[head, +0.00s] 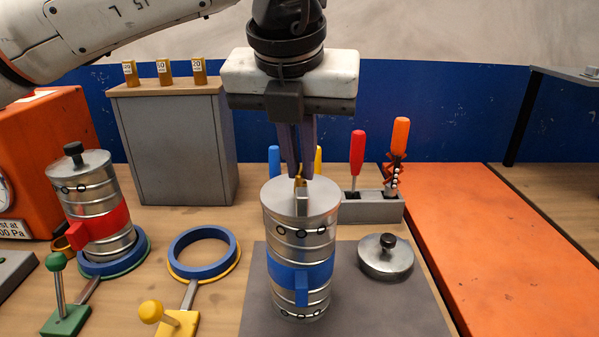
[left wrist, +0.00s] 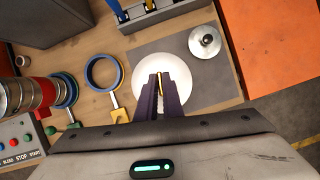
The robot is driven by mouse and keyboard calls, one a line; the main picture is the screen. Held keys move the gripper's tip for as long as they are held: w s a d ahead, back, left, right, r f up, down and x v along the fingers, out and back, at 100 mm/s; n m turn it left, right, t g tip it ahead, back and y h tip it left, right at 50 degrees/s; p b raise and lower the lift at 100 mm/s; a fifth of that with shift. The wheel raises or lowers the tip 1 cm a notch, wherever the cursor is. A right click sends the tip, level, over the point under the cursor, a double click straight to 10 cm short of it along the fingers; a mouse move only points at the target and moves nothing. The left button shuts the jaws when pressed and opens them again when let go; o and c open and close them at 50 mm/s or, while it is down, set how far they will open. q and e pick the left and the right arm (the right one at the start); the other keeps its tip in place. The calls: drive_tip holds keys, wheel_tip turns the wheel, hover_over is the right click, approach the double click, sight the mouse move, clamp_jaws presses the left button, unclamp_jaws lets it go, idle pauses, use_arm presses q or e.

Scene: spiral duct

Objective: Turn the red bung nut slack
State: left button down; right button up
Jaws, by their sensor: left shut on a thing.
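My left gripper (head: 301,178) points down over the flat top of the blue-banded metal canister (head: 300,247). Its fingers are shut on a thin brass-yellow piece (left wrist: 159,84), with a small grey-green block showing just below the tips in the head view. Whether that block touches the canister top is unclear. The red-banded canister (head: 92,190) stands at the left in a blue ring, with a black knob (head: 74,152) on its top. I cannot make out which part is the red bung nut. My right gripper is not in view.
A round metal lid with a black knob (head: 385,258) lies on the grey mat (head: 400,315). An empty blue ring clamp (head: 172,262) is left of it. A tool rack (head: 370,208) with coloured handles stands behind. A grey cabinet (head: 175,145) is back left.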

use_arm(q)
drive_tip(key=shift+f+n+y+b, duration=0.1)
drive_tip(key=shift+n+y+b, duration=0.35)
drive_tip(key=shift+n, duration=0.55)
drive_tip(key=shift+d+n+y+b, duration=0.1)
drive_tip(key=shift+n+y+b, duration=0.25)
drive_tip(key=shift+n, duration=0.55)
drive_tip(key=n+y, duration=0.1)
drive_tip(key=n, duration=0.1)
drive_tip(key=shift+n+b, duration=0.3)
drive_tip(key=shift+n, duration=0.1)
drive_tip(key=shift+r+n+g, duration=0.2)
drive_tip(key=shift+n+g, duration=0.1)
drive_tip(key=shift+n, duration=0.5)
drive_tip(key=n+y, duration=0.1)
drive_tip(key=n, duration=0.1)
drive_tip(key=shift+n+g+p, duration=0.3)
drive_tip(key=shift+n, duration=0.1)
drive_tip(key=shift+n+y, duration=0.3)
drive_tip(key=shift+n, duration=0.2)
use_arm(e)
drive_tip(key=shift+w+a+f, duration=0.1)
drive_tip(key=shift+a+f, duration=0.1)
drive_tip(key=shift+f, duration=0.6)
use_arm(q)
drive_tip(key=shift+g, duration=0.3)
